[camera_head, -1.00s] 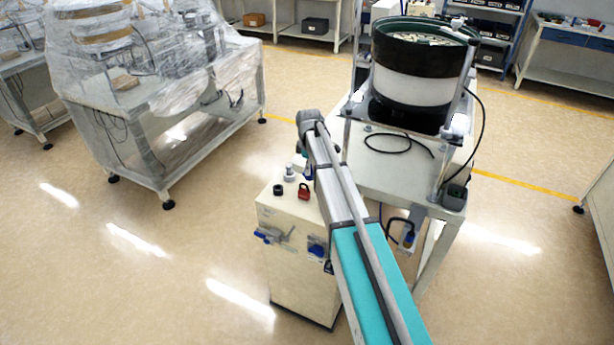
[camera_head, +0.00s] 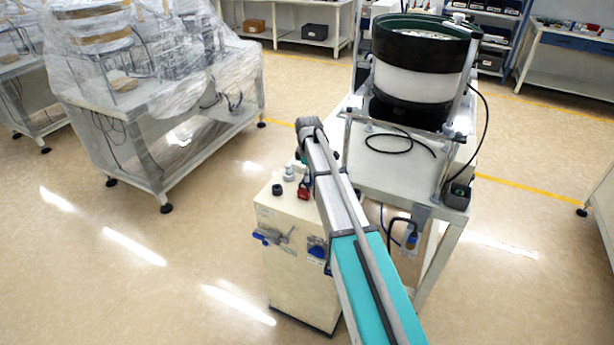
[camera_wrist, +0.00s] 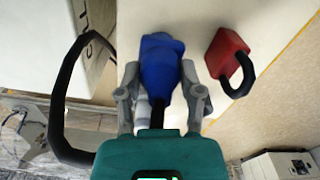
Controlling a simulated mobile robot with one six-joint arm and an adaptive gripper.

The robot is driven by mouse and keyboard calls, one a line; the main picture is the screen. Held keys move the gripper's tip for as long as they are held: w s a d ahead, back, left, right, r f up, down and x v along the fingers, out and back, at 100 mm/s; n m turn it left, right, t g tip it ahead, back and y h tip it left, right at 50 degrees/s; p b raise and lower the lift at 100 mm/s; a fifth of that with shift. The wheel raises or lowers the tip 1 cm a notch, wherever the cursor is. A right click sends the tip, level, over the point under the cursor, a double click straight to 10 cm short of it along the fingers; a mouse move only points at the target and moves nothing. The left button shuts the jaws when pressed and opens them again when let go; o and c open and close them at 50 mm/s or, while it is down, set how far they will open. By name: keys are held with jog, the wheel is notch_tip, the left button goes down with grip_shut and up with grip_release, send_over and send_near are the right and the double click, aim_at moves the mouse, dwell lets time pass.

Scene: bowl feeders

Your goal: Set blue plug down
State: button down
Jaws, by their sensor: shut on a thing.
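The blue plug (camera_wrist: 160,68) shows in the wrist view, between the two fingers of my gripper (camera_wrist: 162,85), which is shut on it. A dark cable or stem runs from the plug toward my gripper's palm. The plug is over the pale top of the cream cabinet (camera_head: 292,260); I cannot tell whether it touches that top. In the head view my arm hides most of my gripper and the plug.
A red padlock (camera_wrist: 228,55) with a black shackle lies just right of the plug; it also shows in the head view (camera_head: 304,194). A grey knob (camera_head: 289,174) and a black ring (camera_head: 277,189) are on the cabinet top. The bowl feeder (camera_head: 420,70) stands behind right.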

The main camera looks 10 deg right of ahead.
jog(key=shift+f, duration=0.2)
jog(key=shift+c, duration=1.2)
grip_release()
jog(key=shift+r, duration=0.1)
jog(key=shift+r, duration=0.2)
notch_tip(320, 180, up, 12)
jog(key=p, duration=1.2)
jog(key=shift+s, duration=0.1)
